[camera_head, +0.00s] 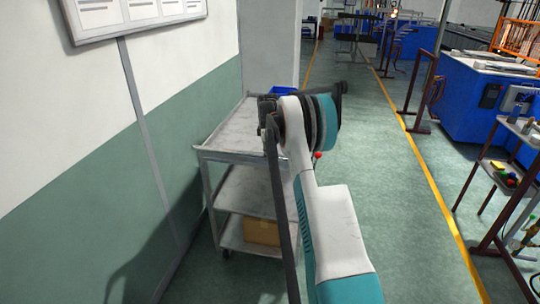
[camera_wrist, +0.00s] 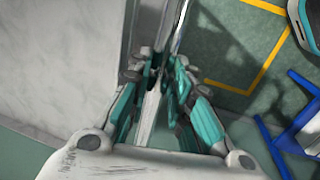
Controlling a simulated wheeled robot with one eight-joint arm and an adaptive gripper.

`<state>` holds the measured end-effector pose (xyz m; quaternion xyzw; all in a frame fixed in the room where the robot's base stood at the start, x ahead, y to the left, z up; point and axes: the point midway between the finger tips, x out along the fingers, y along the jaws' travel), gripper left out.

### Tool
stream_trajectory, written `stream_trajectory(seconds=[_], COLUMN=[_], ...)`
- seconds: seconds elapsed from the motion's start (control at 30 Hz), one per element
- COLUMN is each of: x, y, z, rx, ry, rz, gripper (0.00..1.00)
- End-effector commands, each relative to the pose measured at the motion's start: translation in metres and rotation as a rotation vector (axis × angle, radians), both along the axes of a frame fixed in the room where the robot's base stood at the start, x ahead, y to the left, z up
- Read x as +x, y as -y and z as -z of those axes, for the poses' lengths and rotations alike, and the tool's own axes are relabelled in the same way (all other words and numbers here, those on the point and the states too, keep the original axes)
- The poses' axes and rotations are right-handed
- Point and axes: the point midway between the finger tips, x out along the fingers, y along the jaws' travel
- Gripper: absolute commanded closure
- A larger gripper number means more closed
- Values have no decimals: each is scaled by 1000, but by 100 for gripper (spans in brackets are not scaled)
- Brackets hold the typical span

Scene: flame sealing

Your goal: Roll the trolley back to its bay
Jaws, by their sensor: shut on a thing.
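The trolley (camera_head: 232,135) is a grey metal cart with three shelves, standing upright close beside the left wall in the head view. A brown box (camera_head: 262,231) sits on its lowest shelf. My gripper (camera_wrist: 160,70) is shut on the trolley's edge or handle bar; its teal fingers close on a thin grey metal part in the wrist view. The trolley's pale top (camera_wrist: 75,55) fills the left of that view. In the head view my arm covers the trolley's right side and hides the fingers. The bay cannot be made out for certain.
A yellow floor line (camera_head: 429,180) runs along the aisle, and a yellow corner marking (camera_wrist: 262,70) shows in the wrist view. The wall (camera_head: 120,170) is close on the left. A blue machine (camera_head: 490,95) and a rack (camera_head: 505,175) stand right. The aisle floor (camera_head: 370,130) is clear.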

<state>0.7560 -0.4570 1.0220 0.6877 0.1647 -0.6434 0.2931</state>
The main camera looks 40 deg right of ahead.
Motion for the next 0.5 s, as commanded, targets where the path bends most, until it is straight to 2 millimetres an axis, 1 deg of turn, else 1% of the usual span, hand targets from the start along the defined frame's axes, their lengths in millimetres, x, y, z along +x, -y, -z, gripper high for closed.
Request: stream_trajectory(seconds=[0.37,0.4,0.47,0.5], x=[3,3,3,3], y=[4,4,4,4], z=[-2,-2,-2,-2], rx=[-7,-7,-8,-7], ry=[7,7,8,7], rz=[0,0,0,0], gripper=[100,76,62,60])
